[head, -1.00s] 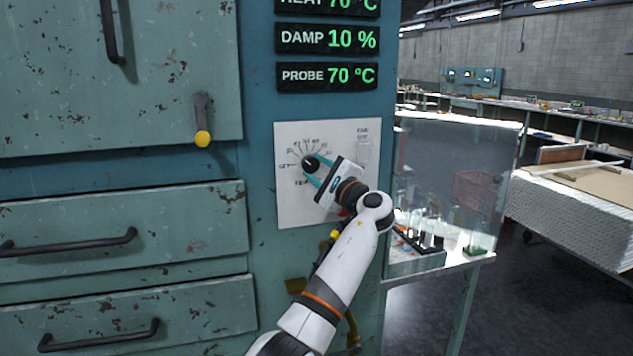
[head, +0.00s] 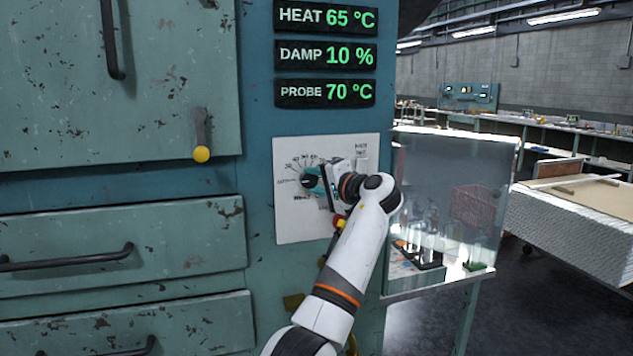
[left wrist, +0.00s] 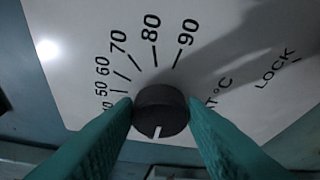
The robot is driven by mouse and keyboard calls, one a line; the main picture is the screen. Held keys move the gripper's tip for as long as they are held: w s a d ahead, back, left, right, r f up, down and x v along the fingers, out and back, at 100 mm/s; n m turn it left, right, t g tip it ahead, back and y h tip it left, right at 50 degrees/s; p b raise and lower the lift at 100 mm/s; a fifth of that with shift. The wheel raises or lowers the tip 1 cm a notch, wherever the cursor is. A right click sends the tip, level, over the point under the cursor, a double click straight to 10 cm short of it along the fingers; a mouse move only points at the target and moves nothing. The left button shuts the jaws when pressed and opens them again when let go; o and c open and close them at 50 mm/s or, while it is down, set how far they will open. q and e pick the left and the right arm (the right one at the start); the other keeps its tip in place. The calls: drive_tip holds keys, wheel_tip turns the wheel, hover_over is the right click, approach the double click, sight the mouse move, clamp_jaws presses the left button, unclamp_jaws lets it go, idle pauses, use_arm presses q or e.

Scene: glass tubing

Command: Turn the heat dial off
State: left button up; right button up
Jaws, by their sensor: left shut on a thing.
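The heat dial is a black round knob (head: 308,183) on a white panel (head: 290,222) with a printed scale. My left gripper (head: 314,183) is shut on the knob, one teal finger on each side. In the left wrist view the knob (left wrist: 161,106) sits between the fingertips (left wrist: 160,112). Its white pointer mark shows at the knob's lower edge, and numbers from about 50 to 90 fan out above it. The heat display (head: 326,17) reads 65 °C. My right gripper is not in view.
The damp display (head: 326,54) reads 10 % and the probe display (head: 326,93) 70 °C. Drawers with black handles (head: 68,260) lie lower left. A glass-sided case (head: 450,190) stands right.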

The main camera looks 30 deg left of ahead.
use_arm(q)
drive_tip(key=shift+f+n, duration=0.1)
drive_tip(key=shift+n, duration=0.2)
idle(0.4)
drive_tip(key=o, duration=1)
drive_tip(key=b+v, duration=0.2)
drive_tip(key=v, duration=1)
drive_tip(key=shift+r, duration=0.2)
